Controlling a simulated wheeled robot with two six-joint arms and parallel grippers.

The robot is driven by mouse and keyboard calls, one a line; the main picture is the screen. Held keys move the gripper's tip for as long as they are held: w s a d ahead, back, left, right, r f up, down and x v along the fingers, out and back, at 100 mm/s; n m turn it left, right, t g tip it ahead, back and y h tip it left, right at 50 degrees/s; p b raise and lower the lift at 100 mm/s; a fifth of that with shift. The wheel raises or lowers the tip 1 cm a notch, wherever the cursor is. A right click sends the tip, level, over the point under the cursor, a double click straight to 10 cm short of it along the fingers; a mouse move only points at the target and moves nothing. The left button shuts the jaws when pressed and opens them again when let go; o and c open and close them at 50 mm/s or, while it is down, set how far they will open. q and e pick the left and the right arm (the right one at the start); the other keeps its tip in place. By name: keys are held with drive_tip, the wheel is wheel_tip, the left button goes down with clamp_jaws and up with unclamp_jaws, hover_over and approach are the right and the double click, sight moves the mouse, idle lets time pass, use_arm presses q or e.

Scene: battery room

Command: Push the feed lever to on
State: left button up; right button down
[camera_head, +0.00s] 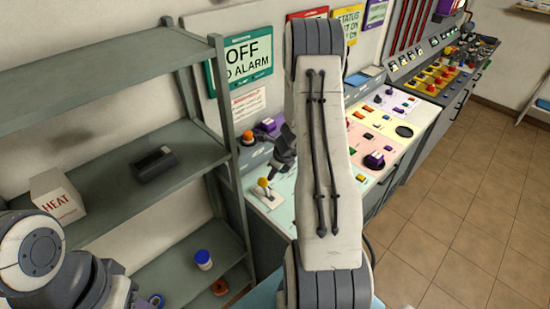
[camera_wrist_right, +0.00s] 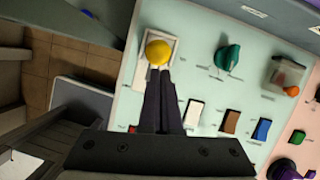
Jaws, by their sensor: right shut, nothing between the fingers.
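The feed lever has a yellow ball knob (camera_head: 263,182) and stands on a white plate at the near end of the pale green panel (camera_head: 283,188). In the right wrist view the yellow knob (camera_wrist_right: 158,52) sits on the white plate (camera_wrist_right: 173,40), just beyond my fingertips. My right gripper (camera_head: 274,165) is shut and empty, close by the knob. In the right wrist view its fingers (camera_wrist_right: 159,72) point at the knob and overlap the plate; whether they touch the knob I cannot tell. My left arm shows at the lower left, without its fingers.
A grey shelf rack (camera_head: 225,130) stands left of the console, holding a white HEAT box (camera_head: 58,196) and a dark device (camera_head: 154,164). Tiled floor (camera_head: 460,210) is clear at right.

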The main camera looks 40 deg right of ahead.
wheel_tip(320, 180, up, 10)
drive_tip(key=w+p, duration=0.3)
drive_tip(key=shift+d+p, duration=0.3)
drive_tip(key=shift+p, duration=0.05)
